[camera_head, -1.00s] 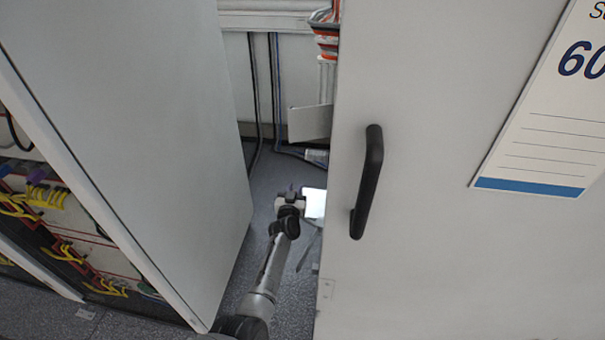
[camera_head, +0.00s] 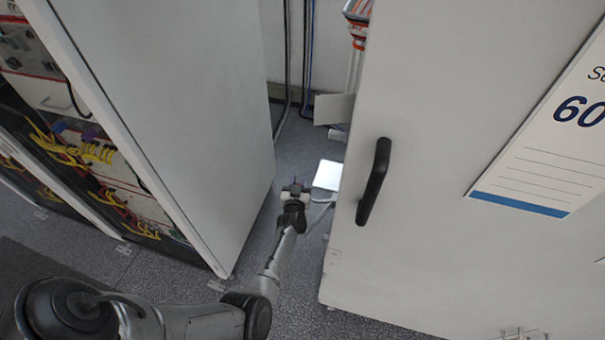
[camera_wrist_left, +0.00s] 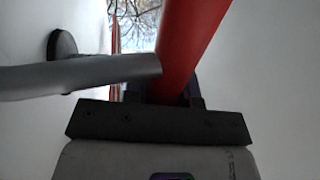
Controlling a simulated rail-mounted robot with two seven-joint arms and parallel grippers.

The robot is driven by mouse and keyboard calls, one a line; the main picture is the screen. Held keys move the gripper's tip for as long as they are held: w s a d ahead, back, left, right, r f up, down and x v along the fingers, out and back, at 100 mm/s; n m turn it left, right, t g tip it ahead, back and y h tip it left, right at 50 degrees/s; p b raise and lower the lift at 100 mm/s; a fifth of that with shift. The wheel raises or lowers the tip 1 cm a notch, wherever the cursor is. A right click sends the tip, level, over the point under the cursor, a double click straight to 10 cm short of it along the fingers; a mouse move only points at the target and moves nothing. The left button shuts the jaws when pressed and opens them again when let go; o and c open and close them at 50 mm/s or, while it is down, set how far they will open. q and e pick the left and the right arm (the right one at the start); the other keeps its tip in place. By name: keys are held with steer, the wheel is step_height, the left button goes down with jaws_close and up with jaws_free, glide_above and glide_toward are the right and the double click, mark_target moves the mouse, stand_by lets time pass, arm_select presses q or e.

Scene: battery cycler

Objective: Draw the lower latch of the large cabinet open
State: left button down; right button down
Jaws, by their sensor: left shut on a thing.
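The large cabinet's white door (camera_head: 450,200) fills the right of the head view, with a black handle (camera_head: 374,182) upright on it. My left gripper (camera_head: 295,190) is low in the gap left of this door, near a bright white panel (camera_head: 327,175). In the left wrist view the jaws (camera_wrist_left: 165,90) are shut at a red bar (camera_wrist_left: 195,45), and a grey bar (camera_wrist_left: 80,75) crosses from the left. The held part appears to be the latch, but the bars hide the contact. My right gripper is out of view.
A tall grey cabinet (camera_head: 180,120) stands on the left, with open racks of yellow cables (camera_head: 90,152) beside it. Dark cables hang on the wall behind. Grey speckled floor (camera_head: 290,285) shows in the narrow gap between the cabinets.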

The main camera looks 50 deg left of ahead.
arm_select(q)
steer(key=shift+s+a+r+p, duration=0.2)
steer(key=shift+s+a+p, duration=0.1)
steer(key=shift+s, duration=0.2)
steer(key=c, duration=1.3)
jaws_free()
steer(key=shift+s, duration=0.1)
steer(key=shift+o, duration=0.5)
steer(key=shift+s+f, duration=0.15)
steer(key=shift+s, duration=0.05)
steer(key=shift+d+f, duration=0.1)
steer(key=shift+f, duration=0.05)
